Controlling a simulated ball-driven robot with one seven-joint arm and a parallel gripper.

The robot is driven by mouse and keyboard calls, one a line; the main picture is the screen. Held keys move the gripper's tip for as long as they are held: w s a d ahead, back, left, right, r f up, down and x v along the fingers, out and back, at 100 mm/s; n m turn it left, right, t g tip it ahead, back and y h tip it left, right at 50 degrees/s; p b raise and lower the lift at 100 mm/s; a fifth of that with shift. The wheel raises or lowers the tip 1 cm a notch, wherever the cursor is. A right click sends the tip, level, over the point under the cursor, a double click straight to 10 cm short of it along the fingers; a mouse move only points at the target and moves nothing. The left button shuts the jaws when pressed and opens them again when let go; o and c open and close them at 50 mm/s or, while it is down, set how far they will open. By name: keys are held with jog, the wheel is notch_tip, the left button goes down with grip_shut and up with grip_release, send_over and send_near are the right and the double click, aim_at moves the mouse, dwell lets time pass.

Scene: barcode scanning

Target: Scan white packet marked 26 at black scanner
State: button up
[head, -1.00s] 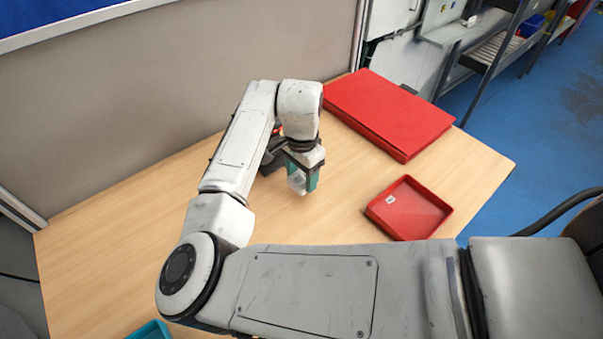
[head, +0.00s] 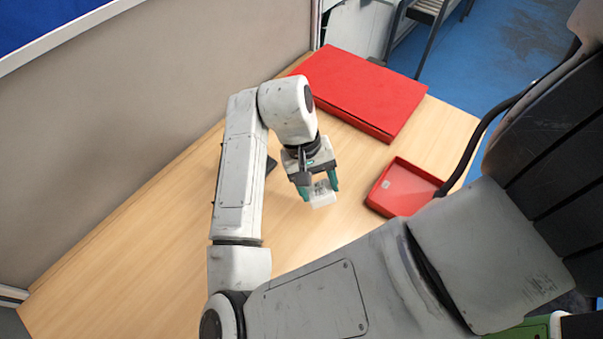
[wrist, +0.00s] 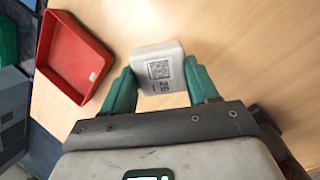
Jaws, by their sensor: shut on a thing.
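The white packet (head: 321,194) is held between the teal fingers of my gripper (head: 318,188), above the wooden table. In the wrist view the packet (wrist: 160,70) shows a square code and the number 26 facing the camera, and my gripper (wrist: 162,90) is shut on its two sides. The black scanner (head: 270,165) is mostly hidden behind my arm in the head view; a small dark part shows left of my gripper. It is not clearly seen in the wrist view.
A red tray (head: 372,203) with a small pale label inside lies right of my gripper; it also shows in the wrist view (wrist: 103,48). A large red flat box (head: 360,88) lies at the back. The table (head: 130,260) is clear at front left.

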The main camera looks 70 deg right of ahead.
jog(key=w+f, duration=0.1)
jog(key=f, duration=0.1)
jog(key=w+d+f, duration=0.1)
jog(key=w+f, duration=0.1)
jog(key=shift+w+b, duration=0.3)
jog(key=shift+b, duration=0.05)
jog(key=shift+w+d+f+b, duration=0.2)
jog(key=shift+w+f+b, duration=0.25)
jog(key=shift+w, duration=0.1)
jog(key=s+a+r+p, duration=0.1)
jog(key=s+a+r, duration=0.2)
jog(key=s+r, duration=0.7)
jog(key=shift+s+a+p, duration=0.3)
jog(key=shift+s+a, duration=0.05)
jog(key=shift+s, duration=0.9)
